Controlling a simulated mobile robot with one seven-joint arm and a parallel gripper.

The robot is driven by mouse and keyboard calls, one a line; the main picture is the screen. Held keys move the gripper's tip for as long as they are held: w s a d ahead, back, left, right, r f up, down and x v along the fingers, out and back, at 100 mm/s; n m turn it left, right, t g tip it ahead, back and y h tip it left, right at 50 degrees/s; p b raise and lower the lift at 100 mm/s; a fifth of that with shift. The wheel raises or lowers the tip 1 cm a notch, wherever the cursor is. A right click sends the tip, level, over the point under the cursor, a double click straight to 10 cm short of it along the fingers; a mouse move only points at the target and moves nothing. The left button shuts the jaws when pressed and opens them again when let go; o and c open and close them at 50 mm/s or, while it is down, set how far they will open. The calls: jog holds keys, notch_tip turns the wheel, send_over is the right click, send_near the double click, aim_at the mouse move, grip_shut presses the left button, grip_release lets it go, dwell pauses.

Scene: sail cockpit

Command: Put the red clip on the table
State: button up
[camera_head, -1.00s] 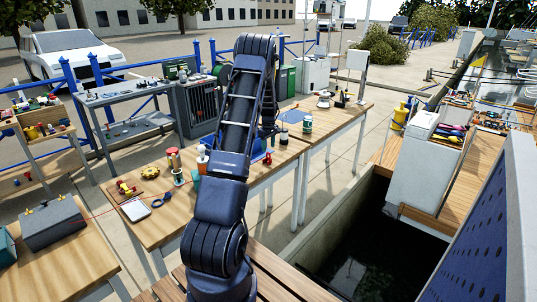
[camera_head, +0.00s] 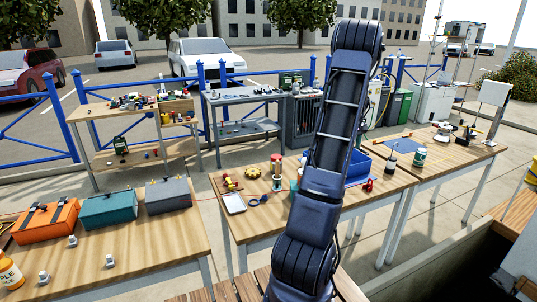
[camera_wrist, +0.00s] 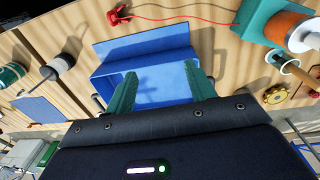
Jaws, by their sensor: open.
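The red clip (camera_wrist: 118,14) lies on the wooden table at the top of the wrist view, with a red wire running right from it. A small red thing that looks like the same clip (camera_head: 367,185) shows in the head view, in front of the blue bin (camera_head: 358,168). My gripper (camera_wrist: 161,88) is open, its two teal fingers apart over the blue bin (camera_wrist: 150,72), with nothing seen between them. The clip is beyond the bin from my fingertips, not touching them. In the head view my arm hides the gripper and part of the bin.
A teal block with an orange spool (camera_wrist: 290,30) stands near the clip's wire. The table (camera_head: 265,222) also holds a white tray (camera_head: 234,203), a yellow ring (camera_head: 252,173) and cans. Toolboxes (camera_head: 108,209) stand on the left table. The table front has bare wood.

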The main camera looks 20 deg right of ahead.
jog(key=a+r+t, duration=0.1)
jog(key=a+r, duration=0.4)
jog(key=a, duration=0.5)
jog(key=s+a+r, duration=0.1)
jog(key=a+r, duration=0.5)
jog(key=a, duration=0.5)
jog(key=a+r+t, duration=0.1)
jog(key=a+r, duration=0.4)
jog(key=a, duration=0.5)
jog(key=s+a+t, duration=0.2)
jog(key=s+a, duration=1.9)
jog(key=a, duration=0.2)
jog(key=shift+s+a+r+y, duration=0.3)
jog(key=shift+s+y, duration=0.1)
